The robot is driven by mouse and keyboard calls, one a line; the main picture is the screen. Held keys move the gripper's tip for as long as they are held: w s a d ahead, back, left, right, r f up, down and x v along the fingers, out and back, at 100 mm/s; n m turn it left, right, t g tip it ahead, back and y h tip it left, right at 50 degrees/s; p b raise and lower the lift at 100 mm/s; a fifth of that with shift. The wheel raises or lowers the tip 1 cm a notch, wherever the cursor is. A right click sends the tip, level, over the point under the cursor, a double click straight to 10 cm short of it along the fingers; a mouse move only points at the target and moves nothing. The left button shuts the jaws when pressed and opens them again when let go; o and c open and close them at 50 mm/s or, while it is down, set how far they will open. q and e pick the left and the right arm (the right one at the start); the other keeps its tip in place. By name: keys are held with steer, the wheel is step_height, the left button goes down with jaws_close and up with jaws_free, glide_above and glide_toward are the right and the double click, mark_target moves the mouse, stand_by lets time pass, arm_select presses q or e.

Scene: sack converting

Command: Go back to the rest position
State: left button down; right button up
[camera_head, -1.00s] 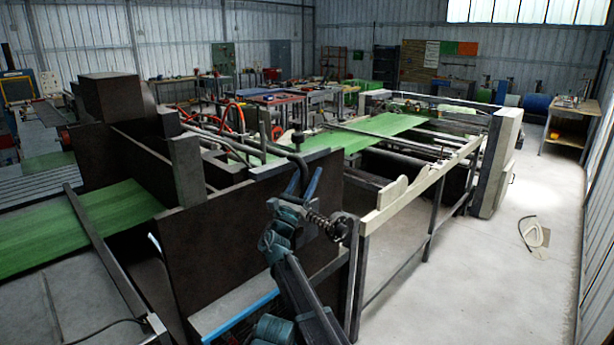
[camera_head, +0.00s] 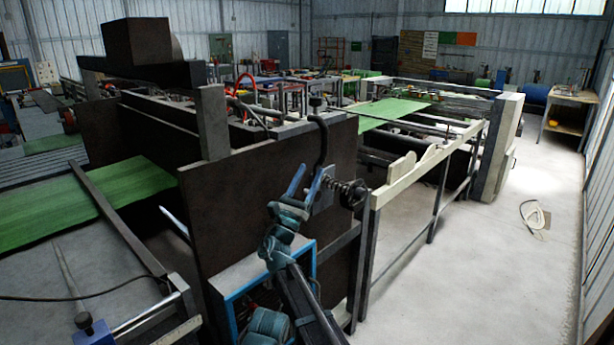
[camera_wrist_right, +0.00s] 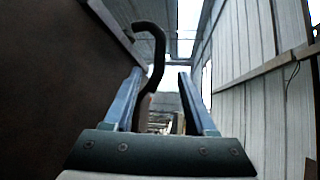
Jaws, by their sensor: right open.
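My right gripper (camera_head: 309,182) is in front of the machine's dark side panel in the head view, with its two blue fingers pointing up. In the right wrist view the gripper (camera_wrist_right: 161,92) is open, with nothing held between the fingers. A black curved handle (camera_head: 323,140) rises just above the fingers in the head view. In the right wrist view the handle (camera_wrist_right: 157,48) bends down close to the left finger; I cannot tell if they touch. A dark coiled spring with a round knob shows beside the right gripper. My left gripper is not in view.
The dark side panel (camera_head: 240,215) stands close behind my right arm. A pale guard rail (camera_head: 425,165) runs off to the right. Green sheet (camera_head: 85,200) lies on the machine at left. The floor at right (camera_head: 470,270) is clear apart from a pale coil (camera_head: 532,215).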

steer(key=s+d+f+m+g, duration=0.4)
steer(key=d+f+m+g, duration=0.15)
steer(key=d+m, duration=0.2)
steer(key=s+d+f+m+g, duration=0.3)
steer(key=d+f+m+g, duration=0.3)
steer(key=d, duration=0.3)
steer(key=s+d+f+m+g+y, duration=0.2)
steer(key=s+f+m+g+y, duration=0.15)
steer(key=s+f, duration=0.35)
steer(key=s+d+f+m+g+y, duration=0.2)
steer(key=s+f+m, duration=0.2)
steer(key=f, duration=0.5)
steer(key=s+a+f+m+g+y, duration=0.3)
steer(key=s+a+f+m+y, duration=0.55)
steer(key=s, duration=0.45)
steer(key=s+a+r+n+p, duration=0.1)
steer(key=s+a+n, duration=0.1)
steer(key=a, duration=0.4)
steer(key=s+a+r+n+g+p, duration=0.1)
steer(key=s+a+n, duration=0.1)
steer(key=s+a, duration=0.2)
steer(key=a, duration=0.2)
steer(key=shift+a+r+p, duration=0.4)
